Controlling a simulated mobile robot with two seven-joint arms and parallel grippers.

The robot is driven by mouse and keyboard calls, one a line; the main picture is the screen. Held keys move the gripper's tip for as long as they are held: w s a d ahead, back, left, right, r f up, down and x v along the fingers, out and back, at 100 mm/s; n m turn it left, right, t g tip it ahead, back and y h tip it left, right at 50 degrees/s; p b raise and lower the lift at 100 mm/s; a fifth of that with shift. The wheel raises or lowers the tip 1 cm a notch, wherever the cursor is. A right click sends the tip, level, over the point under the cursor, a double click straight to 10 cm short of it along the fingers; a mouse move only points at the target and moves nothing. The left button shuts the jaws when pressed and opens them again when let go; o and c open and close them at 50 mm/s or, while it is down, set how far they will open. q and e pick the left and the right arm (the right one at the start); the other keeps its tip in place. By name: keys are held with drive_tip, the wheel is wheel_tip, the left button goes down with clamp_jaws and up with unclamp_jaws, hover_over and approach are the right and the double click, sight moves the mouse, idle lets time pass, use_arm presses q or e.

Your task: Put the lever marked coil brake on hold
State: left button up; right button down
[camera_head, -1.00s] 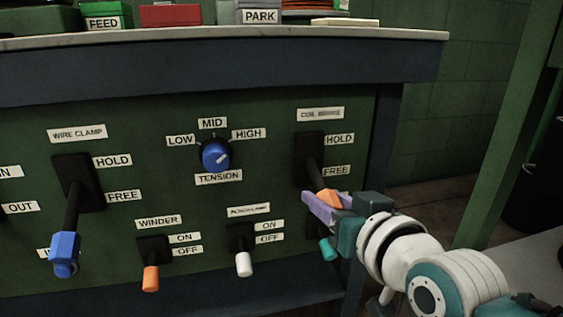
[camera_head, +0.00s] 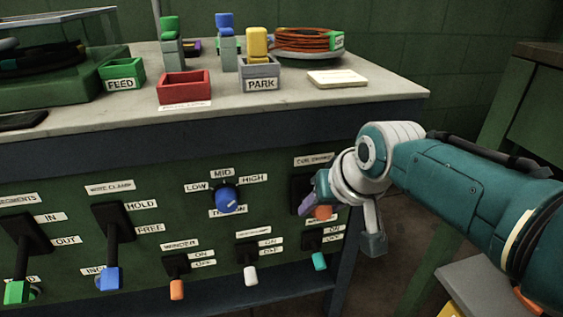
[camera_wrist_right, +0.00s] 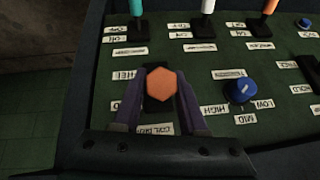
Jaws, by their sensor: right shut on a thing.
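The coil brake lever has an orange grip (camera_head: 323,212), at the right of the green panel. In the right wrist view the orange grip (camera_wrist_right: 161,85) shows end-on, pointing toward the camera. My right gripper (camera_head: 314,200) is shut on it, with a purple finger on each side. The coil brake label (camera_head: 313,161) is above the lever, partly covered by my arm. The hold and free labels beside this lever are hidden in the head view. The lever's exact position between them is hard to tell. My left gripper is out of view.
The wire clamp lever (camera_head: 113,277) and segments lever (camera_head: 16,290) stand to the left. The blue tension knob (camera_head: 228,199) and small switches, including a teal one (camera_head: 319,261), are close by. The bench top (camera_head: 230,115) overhangs the panel and carries bins and a cable coil (camera_head: 305,40).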

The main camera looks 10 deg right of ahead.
drive_tip(key=shift+w+r+g, duration=0.15)
drive_tip(key=shift+r+g, duration=0.1)
drive_tip(key=shift+g, duration=0.15)
drive_tip(key=shift+c, duration=2.2)
unclamp_jaws()
drive_tip(key=p+v, duration=0.9)
drive_tip(key=v, duration=0.1)
drive_tip(key=shift+a+f, duration=0.1)
